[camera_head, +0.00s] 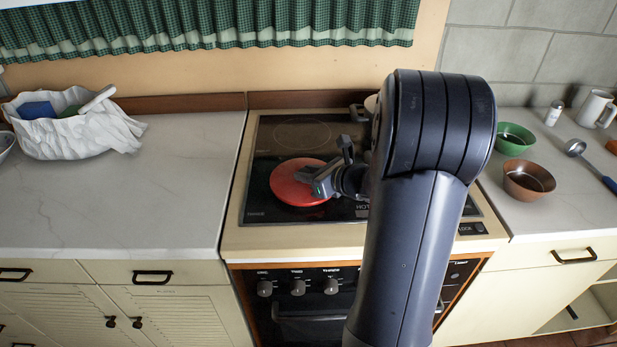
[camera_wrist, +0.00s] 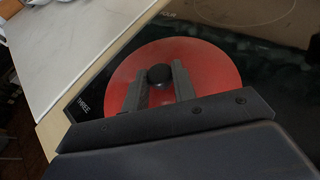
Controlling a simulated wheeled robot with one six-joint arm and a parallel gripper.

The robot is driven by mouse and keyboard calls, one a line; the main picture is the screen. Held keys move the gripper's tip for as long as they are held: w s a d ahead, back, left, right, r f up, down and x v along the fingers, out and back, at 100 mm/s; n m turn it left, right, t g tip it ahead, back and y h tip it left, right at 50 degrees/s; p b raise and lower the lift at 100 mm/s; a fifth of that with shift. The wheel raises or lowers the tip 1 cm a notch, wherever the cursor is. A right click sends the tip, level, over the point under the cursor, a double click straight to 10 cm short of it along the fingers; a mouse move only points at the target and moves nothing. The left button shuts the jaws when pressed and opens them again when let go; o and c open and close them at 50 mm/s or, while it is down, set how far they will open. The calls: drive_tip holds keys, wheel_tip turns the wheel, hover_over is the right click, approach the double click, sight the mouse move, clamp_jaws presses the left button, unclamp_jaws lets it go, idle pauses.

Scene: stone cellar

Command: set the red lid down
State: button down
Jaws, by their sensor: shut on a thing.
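The red lid (camera_head: 292,184) is a round red disc over the front left part of the black stove top (camera_head: 262,207). In the wrist view the red lid (camera_wrist: 205,65) shows a dark round knob at its middle. My gripper (camera_head: 318,179) is shut on this knob, with one finger on each side; the fingers also show in the wrist view (camera_wrist: 159,82). The lid looks about level. I cannot tell whether it touches the stove top or hangs just above it. My arm hides the right part of the stove.
A pot partly shows behind my arm at the back of the stove. The left counter (camera_head: 180,190) is clear in front of a crumpled white bag (camera_head: 95,135).

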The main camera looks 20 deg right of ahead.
drive_tip(key=shift+f, duration=0.3)
drive_tip(key=shift+f, duration=0.2)
drive_tip(key=c, duration=1.2)
unclamp_jaws()
drive_tip(key=shift+o, duration=0.2)
drive_tip(key=shift+r, duration=0.1)
drive_tip(key=shift+r, duration=0.2)
drive_tip(key=v, duration=1.2)
drive_tip(key=shift+s+f, duration=0.1)
drive_tip(key=shift+f, duration=0.05)
